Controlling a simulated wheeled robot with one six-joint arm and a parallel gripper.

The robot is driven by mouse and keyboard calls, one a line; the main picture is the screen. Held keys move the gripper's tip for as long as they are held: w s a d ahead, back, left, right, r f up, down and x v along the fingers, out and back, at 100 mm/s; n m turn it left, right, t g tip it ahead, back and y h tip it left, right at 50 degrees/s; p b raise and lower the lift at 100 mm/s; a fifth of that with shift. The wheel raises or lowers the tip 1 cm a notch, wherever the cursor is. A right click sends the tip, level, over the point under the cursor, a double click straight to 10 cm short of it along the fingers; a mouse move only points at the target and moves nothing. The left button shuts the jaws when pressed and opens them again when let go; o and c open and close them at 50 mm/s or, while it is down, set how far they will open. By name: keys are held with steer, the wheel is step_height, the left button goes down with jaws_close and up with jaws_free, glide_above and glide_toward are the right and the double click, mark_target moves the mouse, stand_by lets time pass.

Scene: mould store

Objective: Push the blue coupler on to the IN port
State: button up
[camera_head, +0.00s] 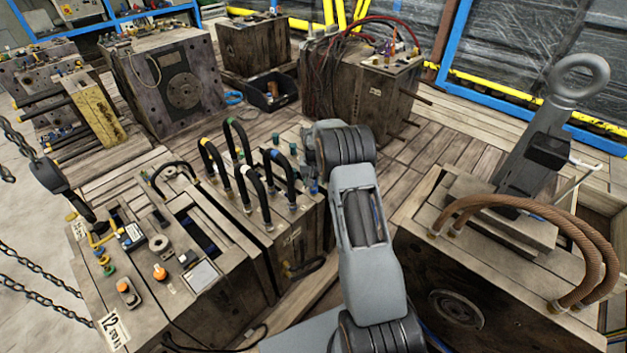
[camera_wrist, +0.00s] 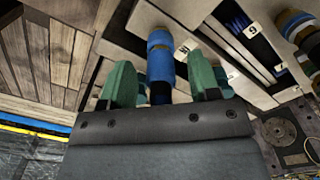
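The blue coupler (camera_wrist: 160,58) shows in the wrist view as a blue-banded cylinder with a dark lower part between my gripper's green fingers. My gripper (camera_wrist: 164,82) is open around it, with a narrow gap on each side. A small white label (camera_wrist: 184,48) sits on the block just right of the coupler; its letters are partly hidden, and I cannot tell whether the coupler is seated on a port. In the head view my gripper is mostly hidden behind my arm, at the right end of a wooden-sided mould with black hoses. A blue-banded hose (camera_head: 276,157) stands near it.
A mould with brown hoses and a lifting eye (camera_head: 578,78) stands at the right. More moulds stand behind. Plank flooring (camera_head: 440,150) lies clear behind my arm.

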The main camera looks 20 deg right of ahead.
step_height(320, 180, up, 14)
steer(key=p, duration=0.1)
stand_by(0.7)
steer(key=shift+w+f, duration=0.1)
steer(key=shift+f, duration=0.05)
